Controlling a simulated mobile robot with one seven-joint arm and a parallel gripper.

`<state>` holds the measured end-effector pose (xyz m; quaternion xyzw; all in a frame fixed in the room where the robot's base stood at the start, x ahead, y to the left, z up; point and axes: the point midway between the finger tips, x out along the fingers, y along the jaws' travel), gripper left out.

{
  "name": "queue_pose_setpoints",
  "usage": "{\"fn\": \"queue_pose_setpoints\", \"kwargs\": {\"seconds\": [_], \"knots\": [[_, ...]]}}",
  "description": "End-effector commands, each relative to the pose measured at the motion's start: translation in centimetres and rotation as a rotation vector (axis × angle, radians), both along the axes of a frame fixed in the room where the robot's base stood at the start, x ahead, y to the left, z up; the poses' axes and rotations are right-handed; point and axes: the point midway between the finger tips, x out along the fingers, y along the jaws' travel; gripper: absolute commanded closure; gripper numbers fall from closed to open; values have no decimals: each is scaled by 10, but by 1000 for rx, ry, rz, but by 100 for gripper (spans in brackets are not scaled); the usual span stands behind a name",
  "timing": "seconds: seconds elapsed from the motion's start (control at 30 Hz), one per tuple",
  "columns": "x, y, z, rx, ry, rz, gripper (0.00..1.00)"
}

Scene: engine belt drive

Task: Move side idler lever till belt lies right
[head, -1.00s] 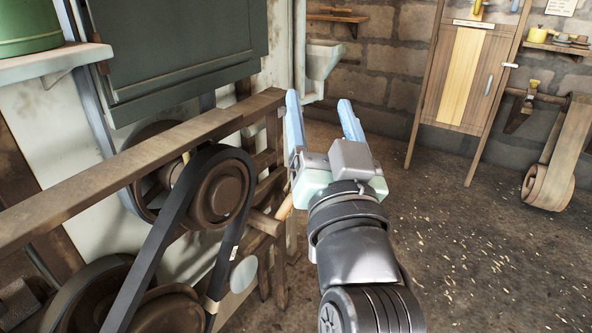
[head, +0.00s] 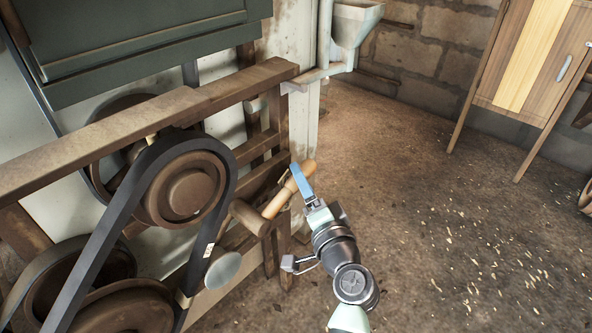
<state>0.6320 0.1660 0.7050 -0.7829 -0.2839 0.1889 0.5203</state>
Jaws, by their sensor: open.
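The black belt (head: 118,210) runs around a brown upper pulley (head: 186,192) and down to the brown lower pulleys (head: 120,308). A small pale mark shows on its right run. A pale grey disc (head: 223,270) stands beside that run; I cannot tell if it touches. A lever with a tan wooden handle (head: 278,203) sticks out up and right beside a brown round bar (head: 249,217). My gripper (head: 302,183) is open at the handle's outer end. One blue finger crosses in front of the handle; the other is hidden. I cannot tell whether they touch.
A grey-green funnel (head: 354,25) hangs at the back. A wooden cabinet (head: 530,60) stands at the back right.

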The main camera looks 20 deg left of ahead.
Motion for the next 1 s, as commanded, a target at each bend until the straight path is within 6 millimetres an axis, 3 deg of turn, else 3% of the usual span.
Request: {"fn": "queue_pose_setpoints", "kwargs": {"seconds": [0.3, 0.7, 1.0], "knots": [[35, 30, -1, 0, -1, 1, 31], [40, 34, 0, -1, -1, 0, 31], [40, 34, 0, -1, -1, 0, 83]]}}
